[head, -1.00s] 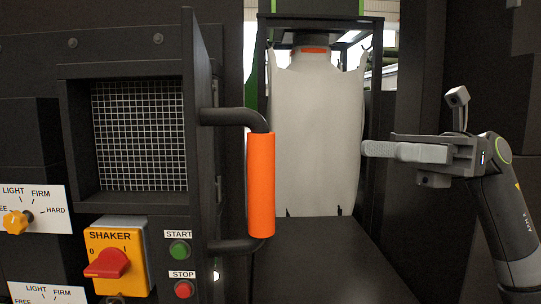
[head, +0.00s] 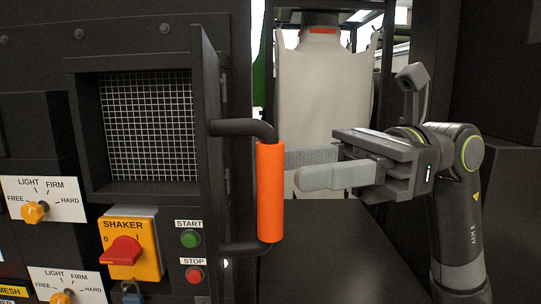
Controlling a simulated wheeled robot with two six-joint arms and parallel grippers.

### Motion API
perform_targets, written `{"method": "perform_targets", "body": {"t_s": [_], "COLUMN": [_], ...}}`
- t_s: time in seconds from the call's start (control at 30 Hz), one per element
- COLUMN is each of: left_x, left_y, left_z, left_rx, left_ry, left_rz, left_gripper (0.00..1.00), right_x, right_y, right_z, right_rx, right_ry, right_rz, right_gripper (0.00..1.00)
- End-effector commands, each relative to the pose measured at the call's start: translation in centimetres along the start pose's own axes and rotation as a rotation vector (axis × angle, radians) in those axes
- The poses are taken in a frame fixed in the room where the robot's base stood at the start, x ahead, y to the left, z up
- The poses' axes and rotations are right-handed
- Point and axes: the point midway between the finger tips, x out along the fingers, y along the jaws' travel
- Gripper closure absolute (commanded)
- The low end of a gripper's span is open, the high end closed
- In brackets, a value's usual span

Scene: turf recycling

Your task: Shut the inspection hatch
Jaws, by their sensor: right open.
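The inspection hatch (head: 212,110) stands open in the head view, swung out from the machine and seen nearly edge-on at the right of its opening. A wire mesh (head: 150,125) shows inside the opening. The hatch has a black bar handle with an orange grip (head: 270,190), which stands upright. My right gripper (head: 297,168) is open and empty. Its fingers point left, just right of the orange grip. One finger is nearer the camera and the other lies behind it, close to the grip; I cannot tell if it touches. My left gripper is out of view.
Left of the hatch are a yellow shaker switch box (head: 145,262) with a red knob, a green start button (head: 190,239) and a red stop button (head: 195,275). A yellow dial (head: 35,212) sits further left. A white bulk bag (head: 325,85) hangs behind my right gripper.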

Motion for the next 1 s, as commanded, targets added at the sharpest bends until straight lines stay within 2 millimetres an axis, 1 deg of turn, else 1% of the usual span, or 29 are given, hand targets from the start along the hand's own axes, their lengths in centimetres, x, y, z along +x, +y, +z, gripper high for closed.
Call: {"method": "perform_targets", "body": {"t_s": [0.03,0.1,0.3,0.5,0.77,1.0], "left_x": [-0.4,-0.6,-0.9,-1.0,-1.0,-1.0], "left_y": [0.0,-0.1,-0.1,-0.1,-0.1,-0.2], "left_z": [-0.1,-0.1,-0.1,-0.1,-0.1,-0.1], "left_rx": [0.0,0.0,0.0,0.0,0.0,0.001], "left_ry": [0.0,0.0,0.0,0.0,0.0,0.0], "left_rz": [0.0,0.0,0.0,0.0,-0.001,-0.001], "left_gripper": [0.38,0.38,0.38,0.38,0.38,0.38], "right_x": [0.8,1.7,3.5,4.2,4.2,4.2], "right_y": [0.1,0.1,0.1,0.0,0.0,0.0], "right_z": [0.2,0.2,0.1,0.0,0.0,0.0], "right_rx": [-0.002,-0.001,0.0,0.0,0.0,0.0], "right_ry": [-0.002,-0.004,-0.001,-0.002,-0.001,-0.001], "right_rz": [0.005,0.004,0.003,0.001,0.0,0.0], "right_gripper": [0.58,0.58,0.58,0.58,0.58,0.89]}}
